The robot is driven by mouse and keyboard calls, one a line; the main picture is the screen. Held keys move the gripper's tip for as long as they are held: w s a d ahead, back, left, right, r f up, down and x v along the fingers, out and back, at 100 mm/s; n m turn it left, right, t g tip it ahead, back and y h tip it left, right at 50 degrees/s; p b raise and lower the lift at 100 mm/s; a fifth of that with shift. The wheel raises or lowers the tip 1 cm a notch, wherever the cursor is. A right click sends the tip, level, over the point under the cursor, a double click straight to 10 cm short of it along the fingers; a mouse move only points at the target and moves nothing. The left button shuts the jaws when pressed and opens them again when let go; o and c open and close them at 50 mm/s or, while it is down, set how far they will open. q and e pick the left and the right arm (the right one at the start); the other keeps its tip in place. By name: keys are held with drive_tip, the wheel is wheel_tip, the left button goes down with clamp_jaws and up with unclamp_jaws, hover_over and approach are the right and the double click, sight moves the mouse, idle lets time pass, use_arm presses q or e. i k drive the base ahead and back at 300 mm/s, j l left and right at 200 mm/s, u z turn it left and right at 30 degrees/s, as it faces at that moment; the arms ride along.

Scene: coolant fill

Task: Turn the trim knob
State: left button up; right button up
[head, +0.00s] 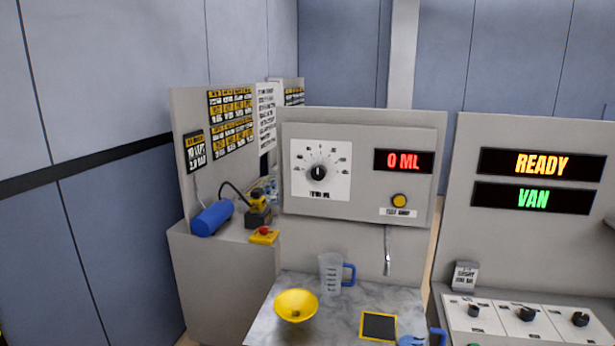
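The trim knob is probably the black dial knob (318,172) on the white scale plate (322,190) of the upright grey panel; the label under it is too small to read surely. Its white pointer mark looks roughly upright. Beside it on the same panel, a display (403,161) reads "0 ML" in red. A yellow round button (399,201) sits below the display. Neither of my grippers shows in the head view, so nothing is seen touching the knob.
A yellow funnel (296,306), a clear jug with a blue handle (331,274) and a black yellow-edged pad (379,326) are on the marble-look counter (345,310). A metal spout (387,252) hangs above. At right, several black knobs (527,314) sit below "READY" and "VAN" displays (540,163).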

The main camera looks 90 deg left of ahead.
sight(318, 172)
drive_tip(key=u, duration=2.75)
